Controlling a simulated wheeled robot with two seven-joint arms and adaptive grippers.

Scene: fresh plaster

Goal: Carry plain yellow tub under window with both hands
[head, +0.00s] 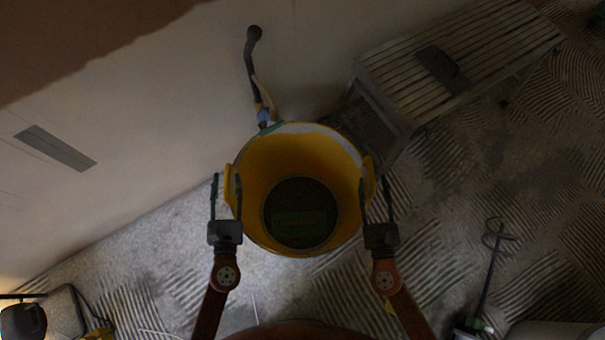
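A plain yellow tub (255,165) is in the middle of the head view, seen from above, with a dark round area at its bottom. It has a lug-like handle on its left side (230,187) and another on its right side (369,178). My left gripper (223,200) is at the left handle and my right gripper (377,195) is at the right handle. Fingers show at the outer side of each handle; the tub's wall hides the rest, so their closure is unclear. I cannot tell whether the tub touches the floor. No window shows clearly.
A pale wall (170,110) runs behind the tub, with a grey vent-like strip (55,148). A slatted bench (460,55) stands at the back right. A long-handled tool (253,60) leans behind the tub. A whisk-like mixer (488,265) is at right. Ridged floor (440,210) lies between.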

